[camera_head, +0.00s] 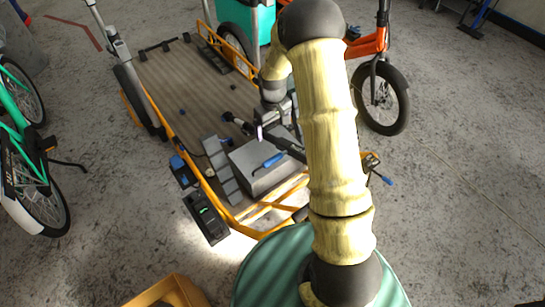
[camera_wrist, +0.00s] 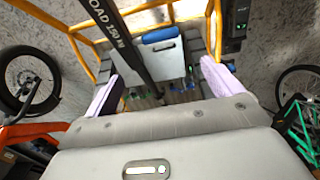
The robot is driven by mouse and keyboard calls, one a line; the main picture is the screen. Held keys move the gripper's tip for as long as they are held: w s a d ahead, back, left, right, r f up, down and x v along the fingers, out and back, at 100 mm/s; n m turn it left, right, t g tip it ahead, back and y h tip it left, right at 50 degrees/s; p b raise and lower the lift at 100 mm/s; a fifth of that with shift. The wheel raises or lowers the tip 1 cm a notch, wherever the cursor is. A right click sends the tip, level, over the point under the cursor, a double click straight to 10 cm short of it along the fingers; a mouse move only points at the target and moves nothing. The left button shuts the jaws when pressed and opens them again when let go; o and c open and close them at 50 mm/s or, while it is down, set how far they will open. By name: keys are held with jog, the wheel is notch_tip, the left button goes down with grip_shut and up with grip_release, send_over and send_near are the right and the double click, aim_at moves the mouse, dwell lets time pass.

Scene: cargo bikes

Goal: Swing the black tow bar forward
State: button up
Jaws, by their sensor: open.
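The black tow bar (camera_wrist: 122,40) shows in the wrist view as a long dark bar with white lettering, running from the top edge down between my fingers. In the head view the tow bar (camera_head: 290,147) is a short dark length beside the grey box, partly hidden by my arm. My gripper (camera_wrist: 158,88) is open, with one pale finger on each side of the bar's lower end. Whether a finger touches the bar cannot be told. In the head view my gripper (camera_head: 268,130) is above the cargo deck, behind the box.
A grey box (camera_head: 250,169) with a blue handle (camera_head: 268,161) sits at the near end of the slatted deck (camera_head: 165,85). A yellow-orange frame (camera_head: 225,207) surrounds it. An orange bike (camera_head: 368,45) stands at right and a green bike (camera_head: 30,150) at left. Open concrete floor lies at lower right.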

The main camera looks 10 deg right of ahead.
aim_at(273, 158)
jog(key=shift+f, duration=0.1)
notch_tip(273, 158, down, 17)
jog(key=shift+f+p, duration=0.1)
jog(key=shift+p, duration=0.35)
dwell(0.3)
